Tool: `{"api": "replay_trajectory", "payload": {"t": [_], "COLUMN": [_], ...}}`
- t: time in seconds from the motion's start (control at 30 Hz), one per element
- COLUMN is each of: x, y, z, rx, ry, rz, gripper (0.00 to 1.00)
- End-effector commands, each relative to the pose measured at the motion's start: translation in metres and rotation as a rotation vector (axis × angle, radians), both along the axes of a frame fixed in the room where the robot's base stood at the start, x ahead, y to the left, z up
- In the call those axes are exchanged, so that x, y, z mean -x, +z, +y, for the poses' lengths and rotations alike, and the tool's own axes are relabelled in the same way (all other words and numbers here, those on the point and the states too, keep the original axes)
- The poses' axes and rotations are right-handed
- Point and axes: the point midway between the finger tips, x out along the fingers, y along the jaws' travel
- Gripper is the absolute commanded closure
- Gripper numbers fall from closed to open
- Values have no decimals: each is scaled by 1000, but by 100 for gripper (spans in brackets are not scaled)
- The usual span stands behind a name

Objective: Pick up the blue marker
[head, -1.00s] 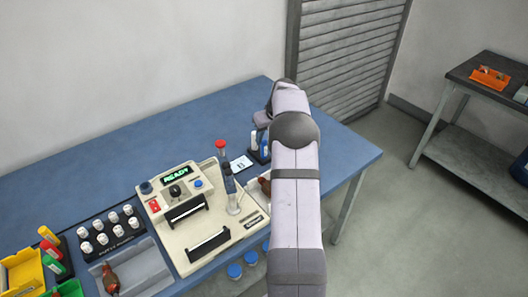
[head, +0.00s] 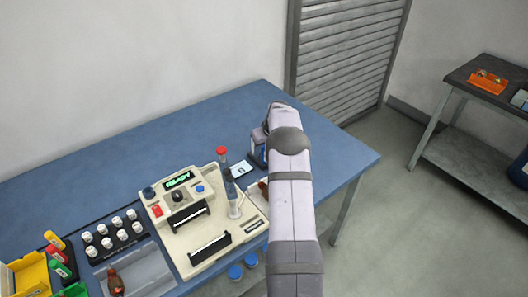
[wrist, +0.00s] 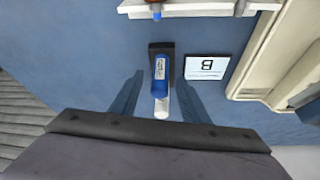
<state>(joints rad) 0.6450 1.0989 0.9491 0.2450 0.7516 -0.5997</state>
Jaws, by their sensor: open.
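The blue marker (wrist: 160,75) shows in the wrist view with a blue upper part, a pale label and a white end. It stands in or against a small black holder (wrist: 160,48). My gripper (wrist: 160,78) is open, with one finger on each side of the marker. I see gaps between the fingers and the marker, so it is not gripped. In the head view my arm hides the fingertips and most of the marker's spot.
The cream machine with a "READY" display (head: 197,215) stands close by. The blue table's far part (head: 210,120) is clear.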

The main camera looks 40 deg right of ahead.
Motion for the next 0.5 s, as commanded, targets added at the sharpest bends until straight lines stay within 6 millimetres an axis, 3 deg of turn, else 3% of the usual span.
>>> {"api": "replay_trajectory", "payload": {"t": [0.2,0.47,0.5], "x": [-5,-5,-5], "y": [-13,-14,-14], "z": [-1,-1,-1], "rx": [0,0,0], "ry": [-1,-1,-1], "rz": [0,0,0], "gripper": [58,58,63]}}
